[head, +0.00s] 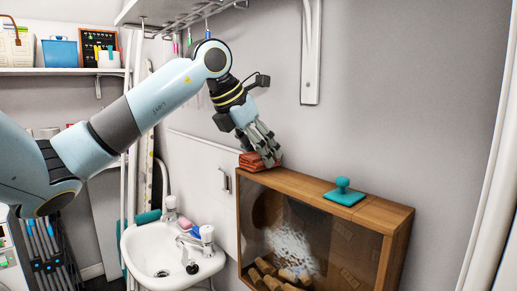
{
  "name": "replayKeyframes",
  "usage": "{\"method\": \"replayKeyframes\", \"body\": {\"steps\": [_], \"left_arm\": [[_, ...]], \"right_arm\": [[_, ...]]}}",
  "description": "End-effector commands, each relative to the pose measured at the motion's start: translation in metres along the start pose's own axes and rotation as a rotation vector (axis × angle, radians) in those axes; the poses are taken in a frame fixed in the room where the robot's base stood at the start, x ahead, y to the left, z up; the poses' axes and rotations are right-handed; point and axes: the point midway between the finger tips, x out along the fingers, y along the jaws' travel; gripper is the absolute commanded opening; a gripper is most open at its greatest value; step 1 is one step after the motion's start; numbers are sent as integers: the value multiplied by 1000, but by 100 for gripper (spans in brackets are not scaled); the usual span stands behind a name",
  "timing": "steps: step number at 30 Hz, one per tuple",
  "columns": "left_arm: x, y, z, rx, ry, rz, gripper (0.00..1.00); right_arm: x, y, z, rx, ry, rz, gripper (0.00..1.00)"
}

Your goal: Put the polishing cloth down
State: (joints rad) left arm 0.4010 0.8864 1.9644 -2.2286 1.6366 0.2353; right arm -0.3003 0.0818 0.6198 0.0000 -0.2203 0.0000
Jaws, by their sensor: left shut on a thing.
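The polishing cloth (252,162) looks like a folded orange-red stack at the left end of the wooden cabinet's top (300,182). My left gripper (266,158) points down at it from above, its fingers shut on the cloth. The fingers hide part of the cloth. The cloth is at the height of the cabinet top; I cannot tell whether it fully rests on it. My right gripper is not in view.
A teal handled block (344,192) stands on the cabinet top to the right, with bare wood around it. A white sink (165,262) with taps is at the lower left. A white bracket (311,60) and a shelf (150,12) hang above.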

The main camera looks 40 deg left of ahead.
Motion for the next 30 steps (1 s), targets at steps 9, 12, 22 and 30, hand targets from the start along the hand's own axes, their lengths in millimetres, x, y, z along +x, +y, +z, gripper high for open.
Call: {"method": "replayKeyframes", "body": {"steps": [9, 12, 22, 30], "left_arm": [[2, 0, -2, 0, 0, -1, 76], [2, 0, -2, 0, 0, -1, 81], [-5, 1, 1, 2, -2, 2, 81], [-60, 2, -1, 4, -2, 8, 81]], "right_arm": [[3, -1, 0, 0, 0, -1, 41], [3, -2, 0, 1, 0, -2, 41], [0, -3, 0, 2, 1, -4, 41], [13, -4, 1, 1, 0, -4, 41]]}}
